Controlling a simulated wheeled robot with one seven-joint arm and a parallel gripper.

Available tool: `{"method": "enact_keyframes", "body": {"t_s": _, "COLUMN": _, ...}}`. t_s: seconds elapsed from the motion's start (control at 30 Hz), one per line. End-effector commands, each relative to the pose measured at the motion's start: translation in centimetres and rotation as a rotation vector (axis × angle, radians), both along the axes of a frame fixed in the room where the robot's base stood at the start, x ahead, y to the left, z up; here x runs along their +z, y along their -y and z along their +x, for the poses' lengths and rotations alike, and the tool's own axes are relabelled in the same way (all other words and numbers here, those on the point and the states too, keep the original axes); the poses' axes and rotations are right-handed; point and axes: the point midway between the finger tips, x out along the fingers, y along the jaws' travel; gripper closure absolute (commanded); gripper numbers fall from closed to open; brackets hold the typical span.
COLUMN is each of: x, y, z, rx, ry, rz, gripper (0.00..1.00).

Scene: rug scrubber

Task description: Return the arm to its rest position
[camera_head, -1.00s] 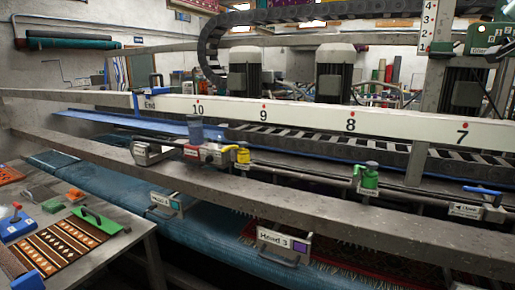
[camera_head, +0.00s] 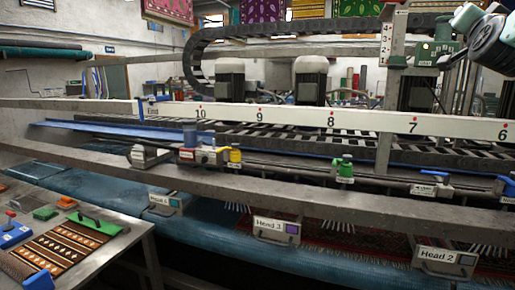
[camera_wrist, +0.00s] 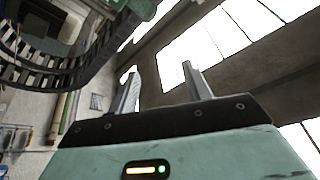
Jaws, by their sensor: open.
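My gripper (camera_wrist: 162,88) shows in the wrist view with its two fingers apart and nothing between them. It points up toward the ceiling and bright skylights. In the head view, a pale green and dark part of my arm (camera_head: 485,35) is at the top right corner, raised above the white numbered rail (camera_head: 290,116). The fingertips are not visible in the head view. My arm touches nothing that I can see.
A long scrubber machine with grey beams (camera_head: 300,203) crosses the view. Motors (camera_head: 310,78) and a black cable chain (camera_head: 190,62) stand behind the rail. A table (camera_head: 115,245) with rug samples and tools is at lower left. Wet blue fabric (camera_head: 200,232) lies below the beams.

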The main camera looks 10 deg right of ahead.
Motion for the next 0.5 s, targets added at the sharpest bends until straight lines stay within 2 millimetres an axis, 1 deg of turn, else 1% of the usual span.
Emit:
{"method": "enact_keyframes", "body": {"t_s": 0.03, "x": 0.0, "y": 0.0, "z": 0.0, "rx": 0.000, "ry": 0.000, "rz": 0.000, "gripper": 0.51}}
{"method": "enact_keyframes", "body": {"t_s": 0.3, "x": -2.4, "y": -2.8, "z": 2.2, "rx": 0.077, "ry": -0.084, "rz": 0.019, "gripper": 0.51}}
{"method": "enact_keyframes", "body": {"t_s": 0.47, "x": -4.6, "y": -5.5, "z": 3.8, "rx": 0.147, "ry": -0.161, "rz": 0.034, "gripper": 0.51}}
{"method": "enact_keyframes", "body": {"t_s": 0.5, "x": -5.3, "y": -6.3, "z": 4.3, "rx": 0.168, "ry": -0.184, "rz": 0.039, "gripper": 0.51}}
